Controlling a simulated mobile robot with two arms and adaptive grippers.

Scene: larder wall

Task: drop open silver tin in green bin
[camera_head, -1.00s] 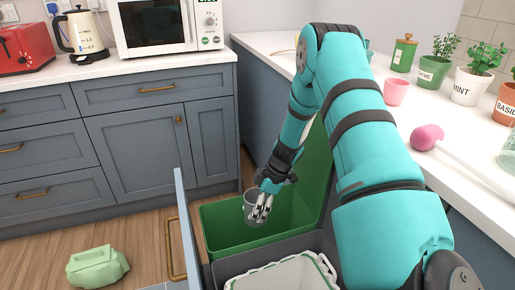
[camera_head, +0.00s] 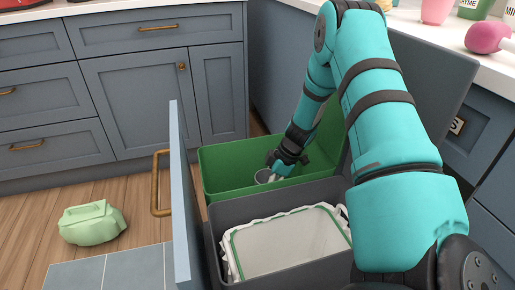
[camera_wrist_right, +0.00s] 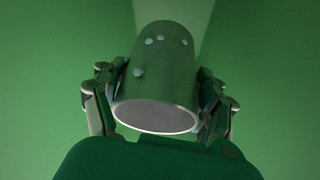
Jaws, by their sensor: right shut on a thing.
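The open silver tin (camera_head: 264,176) is inside the green bin (camera_head: 222,172), in the pull-out drawer. My right gripper (camera_head: 277,170) reaches down into the bin and is shut on the tin. In the right wrist view the tin (camera_wrist_right: 155,80) sits between both fingers of my right gripper (camera_wrist_right: 158,100), with its round pale end toward the camera and small light spots on its side. Green bin wall fills the background there. Where the tin's lower end is relative to the bin floor cannot be told. My left gripper is not in view.
A dark grey bin with a white liner (camera_head: 290,245) stands in front of the green bin. The open drawer front (camera_head: 182,190) with a brass handle is at its left. A pale green bag (camera_head: 92,223) lies on the wooden floor. A counter (camera_head: 440,35) runs at the right.

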